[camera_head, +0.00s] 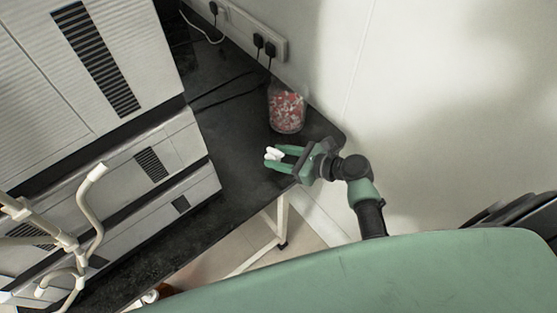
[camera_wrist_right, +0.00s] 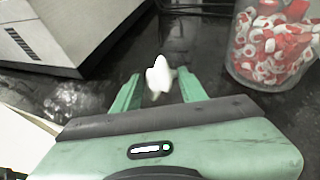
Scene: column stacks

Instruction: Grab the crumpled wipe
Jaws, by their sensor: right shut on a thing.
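The crumpled wipe (camera_head: 273,154) is a small white lump at the fingertips of my right gripper (camera_head: 279,156), over the black bench. In the right wrist view the wipe (camera_wrist_right: 159,75) shows between the two green fingers of the gripper (camera_wrist_right: 158,88), near their tips. The right gripper is shut on the wipe. The wipe's lower side is hidden, and I cannot tell whether it touches the bench. My left gripper is not in view.
A clear jar (camera_head: 287,108) of red and white pieces stands just beyond the right gripper, also in the right wrist view (camera_wrist_right: 272,45). Large grey-white machines (camera_head: 150,160) fill the left. A socket strip (camera_head: 250,30) with plugs and cables runs along the wall. The black bench (camera_head: 232,130) between is mostly bare.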

